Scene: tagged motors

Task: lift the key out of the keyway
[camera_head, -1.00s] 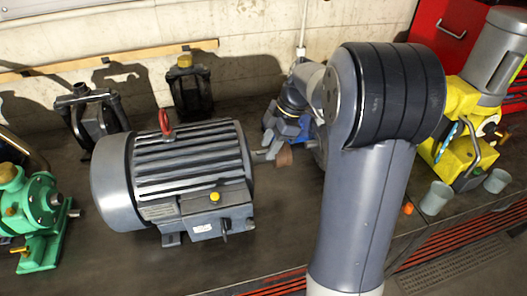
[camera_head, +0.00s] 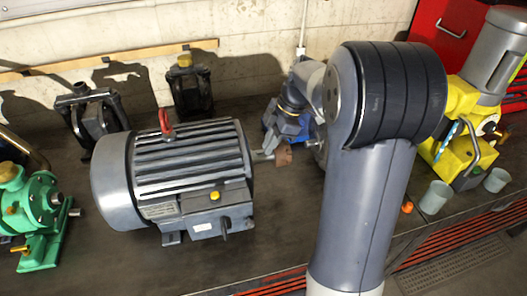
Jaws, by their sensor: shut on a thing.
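The large grey finned motor (camera_head: 190,175) lies on the dark bench left of my arm. Its short shaft (camera_head: 262,155) sticks out to the right. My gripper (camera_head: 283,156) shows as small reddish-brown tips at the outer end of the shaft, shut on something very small. The key is too small and too covered to make out, and so is the keyway. I cannot tell whether the key is in the slot or above it. My arm hides the area to the right of the gripper.
A blue unit (camera_head: 288,122) stands close behind the gripper. A green pump (camera_head: 40,215) is at the left and a yellow machine (camera_head: 460,150) at the right. Grey cups (camera_head: 436,197) stand near the bench edge. The bench front is clear.

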